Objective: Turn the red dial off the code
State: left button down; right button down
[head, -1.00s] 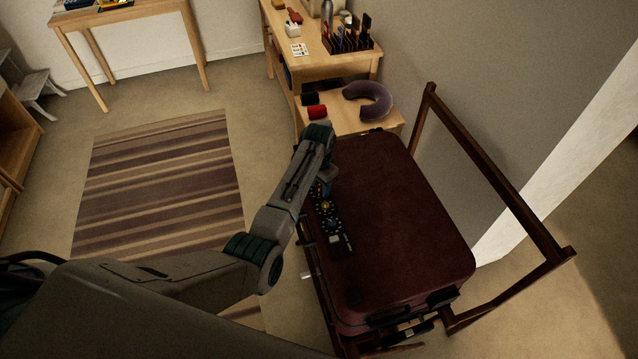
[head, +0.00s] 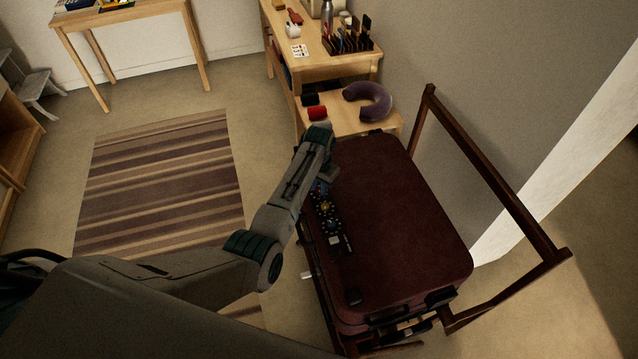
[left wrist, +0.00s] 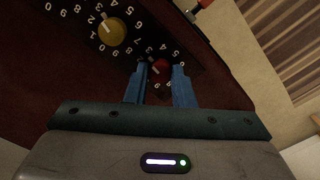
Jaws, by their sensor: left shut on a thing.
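The red dial (left wrist: 159,66) sits between the blue fingertips of my left gripper (left wrist: 160,74) in the left wrist view, and the gripper is shut on it. White numerals ring the dial on a black panel. The yellow dial (left wrist: 112,32) is beside it, with its own ring of numerals. In the head view the dark red suitcase (head: 400,215) lies flat, with the lock panel along its left side. My left arm hides the red dial there, while the yellow dial (head: 326,206) shows just below the gripper. My right gripper is out of view.
The suitcase lies on a wooden rack whose frame (head: 490,170) rises on the right near the wall. A low shelf with a neck pillow (head: 368,101) stands behind it. A small card with numbers (head: 300,50) lies on the desk. A striped rug (head: 165,180) covers the floor at left.

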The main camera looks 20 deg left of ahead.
aim_at(319, 189)
pick_arm(q)
jog(key=n+p, duration=0.2)
jog(key=n, duration=0.3)
jog(key=shift+r+p, duration=0.15)
jog(key=shift+p, duration=0.15)
jog(key=n+p, duration=0.1)
jog(key=n, duration=0.3)
jog(key=shift+n, duration=0.3)
jog(key=shift+w+n+p, duration=0.1)
jog(key=shift+n+p, duration=0.3)
jog(key=shift+n, duration=0.7)
jog(key=c, duration=1.2)
grip_release()
jog(key=shift+c, duration=0.2)
notch_tip(319, 189, up, 11)
jog(key=b, duration=0.1)
jog(key=shift+f+b, duration=0.2)
jog(key=shift+b, duration=0.15)
